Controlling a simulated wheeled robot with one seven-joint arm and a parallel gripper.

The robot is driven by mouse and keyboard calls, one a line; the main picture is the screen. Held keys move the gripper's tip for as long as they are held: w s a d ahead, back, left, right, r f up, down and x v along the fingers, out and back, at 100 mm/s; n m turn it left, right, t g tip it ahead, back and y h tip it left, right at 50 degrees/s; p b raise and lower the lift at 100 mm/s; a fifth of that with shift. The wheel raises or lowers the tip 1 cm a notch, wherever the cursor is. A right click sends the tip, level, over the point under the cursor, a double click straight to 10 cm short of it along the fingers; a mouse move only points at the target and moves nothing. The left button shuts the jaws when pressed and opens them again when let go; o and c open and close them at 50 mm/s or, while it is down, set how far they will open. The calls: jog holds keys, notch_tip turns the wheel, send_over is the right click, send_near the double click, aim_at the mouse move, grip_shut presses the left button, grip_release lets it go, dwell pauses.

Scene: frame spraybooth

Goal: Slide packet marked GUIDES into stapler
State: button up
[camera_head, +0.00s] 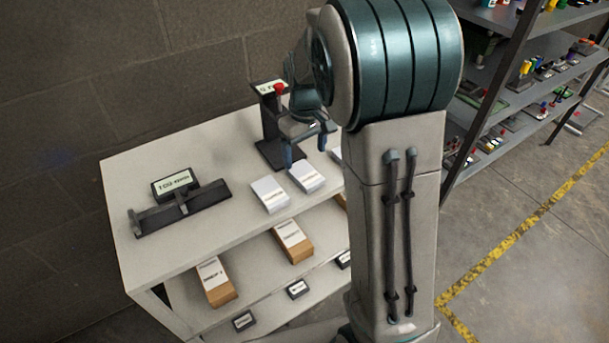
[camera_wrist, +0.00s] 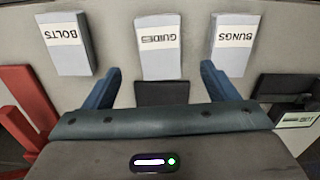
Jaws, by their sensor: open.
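The packet marked GUIDES (camera_wrist: 160,48) is pale, with a white label that reads upside down in the wrist view. It lies flat between two similar packets; it also shows in the head view (camera_head: 306,176). My gripper (camera_wrist: 160,68) is open and empty, its blue fingers spread with the packet just beyond the tips. In the head view my gripper (camera_head: 305,148) hangs above the table behind the packets. A black upright device (camera_head: 268,130) with a red knob stands behind my gripper, partly covered by it. I cannot read which device is the stapler.
The packets BOLTS (camera_wrist: 66,45) and BUNGS (camera_wrist: 234,44) flank GUIDES. A low black device (camera_head: 180,205) with a sign is at the table's left. Red bars (camera_wrist: 25,95) show at the wrist view's left. The white tabletop (camera_head: 205,150) is bare between the devices.

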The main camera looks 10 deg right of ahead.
aim_at(305, 173)
jog(key=shift+f+p, duration=0.45)
jog(key=shift+f, duration=3.1)
jog(key=c, duration=1.1)
